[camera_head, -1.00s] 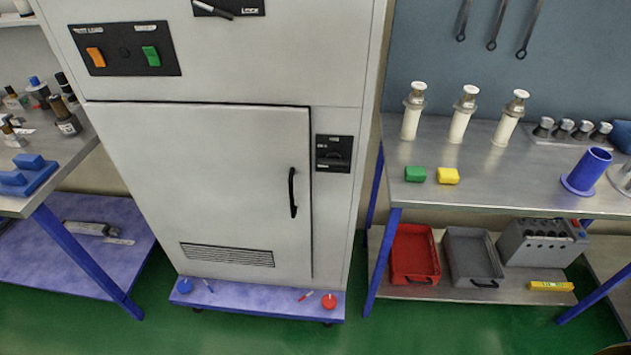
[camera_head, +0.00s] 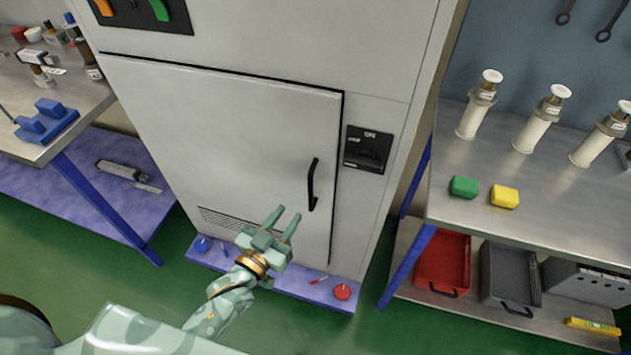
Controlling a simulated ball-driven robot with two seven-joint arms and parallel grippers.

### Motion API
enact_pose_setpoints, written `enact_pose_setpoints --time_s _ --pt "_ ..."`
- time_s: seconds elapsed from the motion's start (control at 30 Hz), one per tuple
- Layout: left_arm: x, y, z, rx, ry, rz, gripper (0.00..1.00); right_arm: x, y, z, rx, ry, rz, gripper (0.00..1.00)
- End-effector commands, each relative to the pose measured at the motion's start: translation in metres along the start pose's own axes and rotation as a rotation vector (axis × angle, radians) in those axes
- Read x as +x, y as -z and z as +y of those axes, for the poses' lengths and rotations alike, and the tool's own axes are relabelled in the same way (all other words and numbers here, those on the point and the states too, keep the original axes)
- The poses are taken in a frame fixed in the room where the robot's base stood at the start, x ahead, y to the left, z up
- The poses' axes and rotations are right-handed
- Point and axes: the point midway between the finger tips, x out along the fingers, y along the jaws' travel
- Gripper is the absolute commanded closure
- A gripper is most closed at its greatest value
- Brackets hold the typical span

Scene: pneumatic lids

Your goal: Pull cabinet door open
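The grey cabinet door (camera_head: 230,130) is shut in its frame. Its black vertical handle (camera_head: 313,185) is near the door's right edge. My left gripper (camera_head: 284,219) is raised in front of the lower door, below and left of the handle in the picture. Its two fingers are spread apart with nothing between them, and it appears clear of the handle. My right gripper is not in view.
A black latch panel (camera_head: 367,149) sits right of the door. A blue-legged workbench (camera_head: 560,205) stands at the right with bins below, and another bench (camera_head: 70,135) at the left. The cabinet's purple base (camera_head: 318,291) juts out over green floor.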

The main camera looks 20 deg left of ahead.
Motion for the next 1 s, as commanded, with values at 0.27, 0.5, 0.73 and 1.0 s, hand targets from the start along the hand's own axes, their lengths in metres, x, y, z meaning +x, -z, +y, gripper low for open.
enact_pose_setpoints --time_s 0.27,0.5,0.73,1.0 --pt "0.072 -0.002 0.000 0.001 0.000 0.000 0.70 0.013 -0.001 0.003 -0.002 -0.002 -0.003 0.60" --pt "0.108 -0.003 0.000 0.000 0.000 -0.003 0.70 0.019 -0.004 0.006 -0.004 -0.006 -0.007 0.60" --pt "0.116 -0.002 0.000 0.001 0.000 -0.004 0.70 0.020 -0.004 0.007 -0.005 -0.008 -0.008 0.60" --pt "0.115 -0.001 0.000 0.001 0.000 -0.004 1.00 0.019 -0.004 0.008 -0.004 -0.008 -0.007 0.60"
